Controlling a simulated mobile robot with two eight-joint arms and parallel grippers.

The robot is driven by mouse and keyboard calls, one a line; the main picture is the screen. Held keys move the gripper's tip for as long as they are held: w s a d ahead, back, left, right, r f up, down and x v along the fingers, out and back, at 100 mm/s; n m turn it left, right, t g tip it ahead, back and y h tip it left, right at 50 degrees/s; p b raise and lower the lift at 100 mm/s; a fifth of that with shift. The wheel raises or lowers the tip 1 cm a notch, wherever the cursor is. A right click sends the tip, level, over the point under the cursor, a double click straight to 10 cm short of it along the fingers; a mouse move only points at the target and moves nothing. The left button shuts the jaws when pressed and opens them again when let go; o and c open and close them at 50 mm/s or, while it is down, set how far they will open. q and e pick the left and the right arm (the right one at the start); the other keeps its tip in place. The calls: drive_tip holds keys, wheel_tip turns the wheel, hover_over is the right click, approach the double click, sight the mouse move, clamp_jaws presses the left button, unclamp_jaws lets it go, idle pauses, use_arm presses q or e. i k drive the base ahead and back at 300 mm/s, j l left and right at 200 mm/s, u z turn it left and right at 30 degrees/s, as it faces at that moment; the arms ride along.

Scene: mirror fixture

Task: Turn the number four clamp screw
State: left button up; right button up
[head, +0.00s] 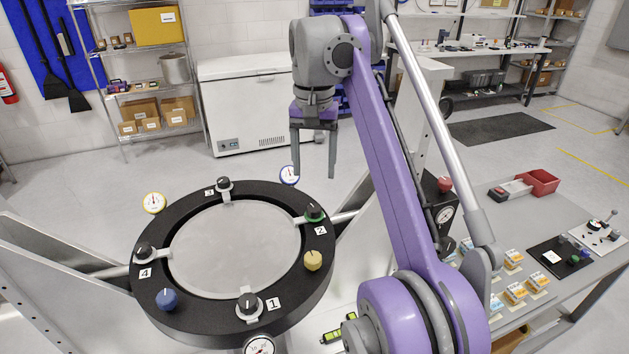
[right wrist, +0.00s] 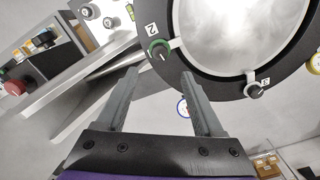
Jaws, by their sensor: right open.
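The number four clamp screw (head: 145,251) is a black knob at the left of the black ring fixture (head: 160,219), above its white "4" label (head: 145,272). A round grey mirror (head: 235,245) fills the ring. My right gripper (head: 313,172) is open and empty, pointing down above the far right of the ring, well away from screw four. In the right wrist view its fingers (right wrist: 159,73) are apart, with the green-ringed number two screw (right wrist: 159,50) beyond them and the number three screw (right wrist: 254,90) to the right. Screw four does not show there. My left gripper is not in view.
The number one screw (head: 247,304) is at the ring's near side. A blue knob (head: 166,299) and a yellow knob (head: 312,260) also stand on the ring. Dial gauges (head: 154,203) surround it. A grey bench (head: 540,225) with small parts is at right.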

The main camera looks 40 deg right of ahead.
sight(143, 253)
drive_tip(key=k, duration=1)
